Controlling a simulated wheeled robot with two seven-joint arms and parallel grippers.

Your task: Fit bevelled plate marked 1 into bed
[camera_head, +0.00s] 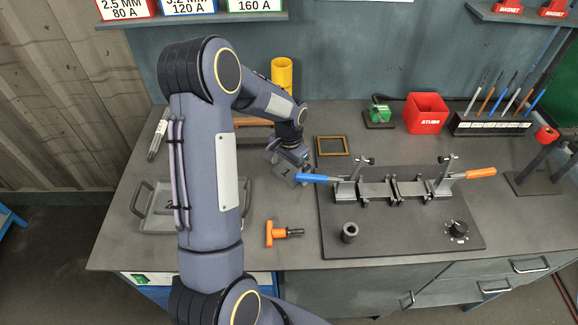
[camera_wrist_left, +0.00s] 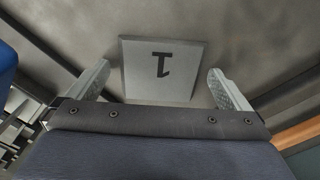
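The grey plate marked 1 (camera_head: 284,173) is just left of the blue clamp handle, by my left gripper (camera_head: 290,158). In the left wrist view the plate (camera_wrist_left: 161,70) is between the two fingers (camera_wrist_left: 160,78), its mark upside down. The fingers stand apart, with a narrow gap on each side of the plate. I cannot tell whether the plate rests on the table. The bed (camera_head: 390,190) with its clamps stands on a dark board to the right. My right gripper is not in view.
A grey tray (camera_head: 143,208) lies at the left, partly behind my arm. An orange-handled tool (camera_head: 278,233) lies at the front. The clamps have blue (camera_head: 313,178) and orange (camera_head: 481,172) handles. A small brown frame (camera_head: 333,154) and red bin (camera_head: 426,112) are behind.

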